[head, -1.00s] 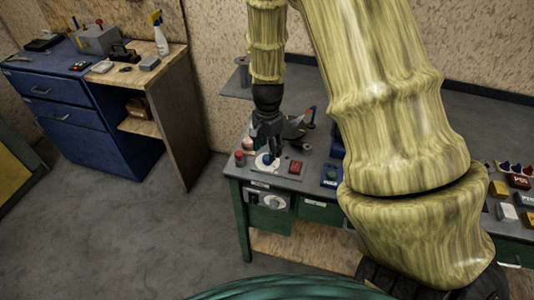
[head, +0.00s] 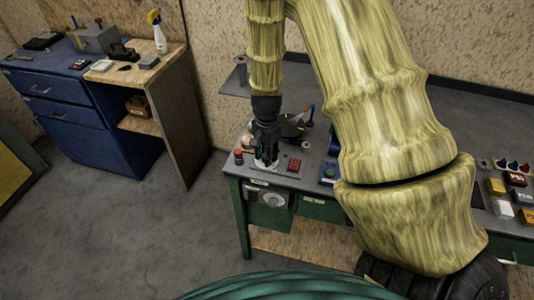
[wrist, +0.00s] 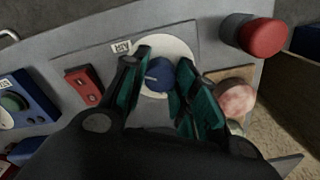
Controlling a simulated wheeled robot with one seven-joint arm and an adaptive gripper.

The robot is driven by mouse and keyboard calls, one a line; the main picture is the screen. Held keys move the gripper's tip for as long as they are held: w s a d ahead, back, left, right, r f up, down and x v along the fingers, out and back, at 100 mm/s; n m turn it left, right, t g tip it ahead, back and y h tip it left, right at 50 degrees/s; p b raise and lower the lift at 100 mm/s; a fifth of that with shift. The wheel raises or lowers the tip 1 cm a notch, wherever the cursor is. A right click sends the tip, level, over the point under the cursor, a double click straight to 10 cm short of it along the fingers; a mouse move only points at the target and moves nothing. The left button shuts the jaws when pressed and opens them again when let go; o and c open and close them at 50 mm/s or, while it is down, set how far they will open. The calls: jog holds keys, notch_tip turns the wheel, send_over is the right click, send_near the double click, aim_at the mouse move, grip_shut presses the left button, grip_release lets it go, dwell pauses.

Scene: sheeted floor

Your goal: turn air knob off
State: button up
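The air knob (wrist: 158,75) is a round blue knob with a pale pointer line. It sits on a white disc (wrist: 180,49) on a grey panel beside a small label that looks like "AIR", seen upside down in the wrist view. My gripper (wrist: 160,68) is open, with one teal finger on each side of the knob. A narrow gap seems to show on the right; contact on the left is hard to tell. In the head view my gripper (head: 266,162) points down over the panel and hides the knob.
A red mushroom button (wrist: 262,37) and a pinkish round knob (wrist: 235,98) stand close to the right finger in the wrist view. A red rocker switch (wrist: 84,87) and a blue box with a green button (wrist: 20,105) lie to the left. The bench (head: 232,172) edge is near.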

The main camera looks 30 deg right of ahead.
jog(key=shift+c, duration=0.6)
jog(key=n+p, duration=0.1)
jog(key=n, duration=0.5)
jog(key=n+p, duration=0.1)
jog(key=n, duration=0.5)
jog(key=n+p, duration=0.1)
jog(key=n, duration=0.5)
jog(key=shift+r+n, duration=0.1)
jog(key=shift+n, duration=0.2)
jog(key=n+p, duration=0.1)
jog(key=n, duration=0.4)
jog(key=shift+c, duration=0.2)
jog(key=shift+o, duration=0.2)
jog(key=shift+c, duration=0.2)
